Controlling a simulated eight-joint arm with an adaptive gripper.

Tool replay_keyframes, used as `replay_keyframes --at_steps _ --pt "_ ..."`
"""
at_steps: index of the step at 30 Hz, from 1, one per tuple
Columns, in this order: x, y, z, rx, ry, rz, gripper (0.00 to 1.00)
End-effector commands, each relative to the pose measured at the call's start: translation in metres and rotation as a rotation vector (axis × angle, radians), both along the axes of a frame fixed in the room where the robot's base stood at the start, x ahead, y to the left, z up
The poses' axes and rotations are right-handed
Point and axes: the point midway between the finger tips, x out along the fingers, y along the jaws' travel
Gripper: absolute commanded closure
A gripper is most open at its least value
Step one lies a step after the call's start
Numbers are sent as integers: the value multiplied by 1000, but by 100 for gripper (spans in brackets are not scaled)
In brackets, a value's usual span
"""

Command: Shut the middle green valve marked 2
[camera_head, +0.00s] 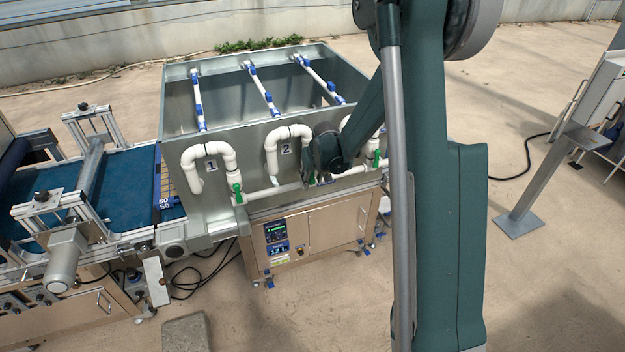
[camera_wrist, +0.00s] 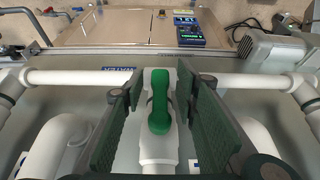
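The middle white pipe carries a plate marked 2 (camera_head: 286,149) in the head view. My gripper (camera_head: 318,180) is at the lower end of this pipe and mostly hides its valve there. In the wrist view the green valve handle (camera_wrist: 159,105) is a rounded lever lying lengthwise along the white valve body (camera_wrist: 158,150). My gripper (camera_wrist: 160,84) is open, with one dark finger on each side of the handle. A gap shows between the handle and each finger. I cannot tell how deep the fingertips reach.
A white horizontal pipe (camera_wrist: 78,78) crosses behind the valve. Other green valves stand at left (camera_head: 237,193) and right (camera_head: 377,158) in the head view. The grey tank (camera_head: 225,150) and a steel cabinet with a control panel (camera_head: 276,236) are close by.

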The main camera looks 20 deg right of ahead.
Motion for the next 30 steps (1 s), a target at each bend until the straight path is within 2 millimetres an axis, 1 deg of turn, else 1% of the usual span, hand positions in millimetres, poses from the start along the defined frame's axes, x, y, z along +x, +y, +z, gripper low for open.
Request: replay_keyframes --at_steps 5,9,12,23,30 --pt "0 0 0 0 0 0 70" --pt "0 0 0 0 0 0 88" --pt "0 0 0 0 0 0 100" --pt "0 0 -1 25 0 -1 100" --pt "0 3 -2 117 0 -2 100"
